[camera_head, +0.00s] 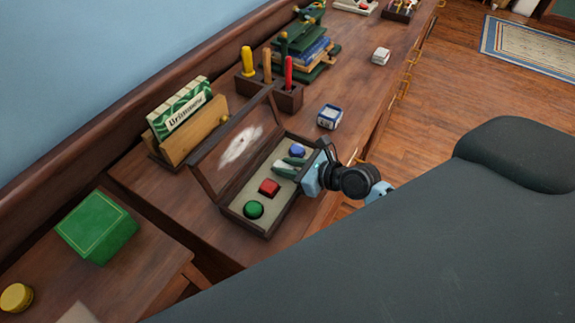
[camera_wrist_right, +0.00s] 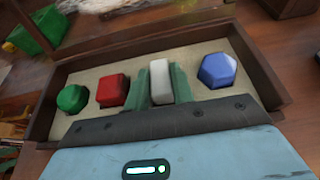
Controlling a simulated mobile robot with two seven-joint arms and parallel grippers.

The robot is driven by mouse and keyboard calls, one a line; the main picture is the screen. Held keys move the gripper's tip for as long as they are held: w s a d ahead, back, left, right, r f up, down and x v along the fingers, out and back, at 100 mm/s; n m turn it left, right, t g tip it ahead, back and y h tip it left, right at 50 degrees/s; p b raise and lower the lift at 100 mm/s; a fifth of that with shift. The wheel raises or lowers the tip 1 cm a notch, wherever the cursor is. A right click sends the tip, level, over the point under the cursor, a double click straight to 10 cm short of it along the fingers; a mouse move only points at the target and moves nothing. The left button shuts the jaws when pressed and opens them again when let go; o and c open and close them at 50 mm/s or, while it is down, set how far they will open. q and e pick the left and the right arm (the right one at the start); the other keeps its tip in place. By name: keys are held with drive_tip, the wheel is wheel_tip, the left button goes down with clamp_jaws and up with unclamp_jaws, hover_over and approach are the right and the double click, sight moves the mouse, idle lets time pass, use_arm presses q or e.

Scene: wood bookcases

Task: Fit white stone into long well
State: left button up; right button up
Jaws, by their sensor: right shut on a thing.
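My right gripper (camera_head: 290,167) reaches over the open wooden display box (camera_head: 275,220) in the head view. In the right wrist view its green fingers (camera_wrist_right: 161,86) are shut on the white stone (camera_wrist_right: 161,80), a pale elongated block. The stone is at the box's light insert (camera_wrist_right: 130,69), between the red stone (camera_wrist_right: 113,91) and the blue stone (camera_wrist_right: 217,70). A green stone (camera_wrist_right: 72,98) sits at the far left. The long well is hidden, and I cannot tell how deep the white stone sits. My left gripper is not in view.
The box's clear lid (camera_head: 238,147) stands open towards the wall. A blue-and-white small box (camera_head: 330,117), a pen holder (camera_head: 288,97) and a wooden card rack (camera_head: 195,133) stand nearby. A green box (camera_head: 97,226) is at lower left.

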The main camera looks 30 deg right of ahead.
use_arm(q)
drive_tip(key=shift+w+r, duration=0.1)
use_arm(e)
drive_tip(key=shift+r, duration=0.1)
drive_tip(key=o, duration=1)
drive_tip(key=v, duration=1)
drive_tip(key=shift+s+d+p, duration=0.15)
drive_tip(key=shift+s+p, duration=0.15)
drive_tip(key=shift+s, duration=0.05)
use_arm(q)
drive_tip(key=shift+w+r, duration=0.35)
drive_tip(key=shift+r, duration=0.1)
use_arm(e)
drive_tip(key=shift+s+d+r, duration=0.25)
drive_tip(key=shift+s+r, duration=0.1)
drive_tip(key=shift+s, duration=0.15)
